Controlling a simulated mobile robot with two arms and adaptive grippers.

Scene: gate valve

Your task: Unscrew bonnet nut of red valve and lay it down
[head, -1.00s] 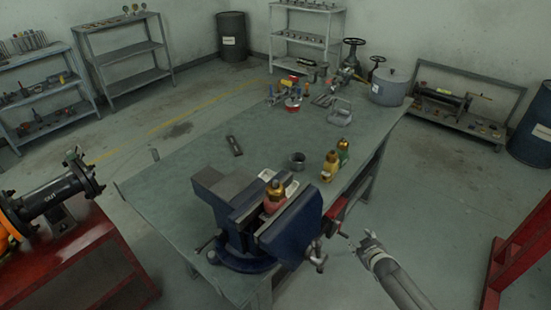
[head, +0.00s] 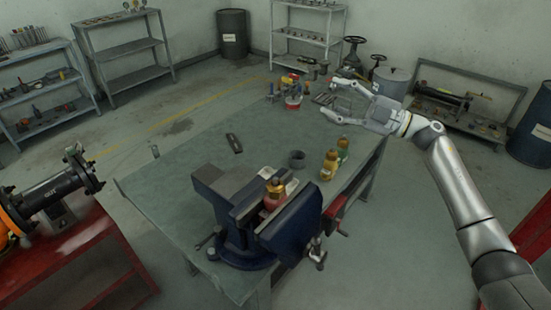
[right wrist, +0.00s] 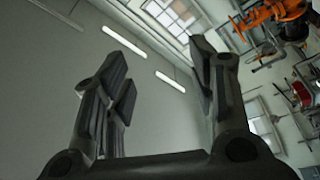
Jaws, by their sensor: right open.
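The red valve (head: 273,201) stands upright in the blue vise (head: 290,225) at the front of the workbench. Its brass-coloured bonnet nut (head: 276,186) sits on top of the red body. My right gripper (head: 328,99) is open and empty over the far right part of the bench, well beyond the vise and apart from the nut. My left gripper is not in view.
The workbench (head: 190,158) has free room left of centre. A grey pot (head: 392,83) is behind my right arm. A red stand (head: 75,262) is at left.

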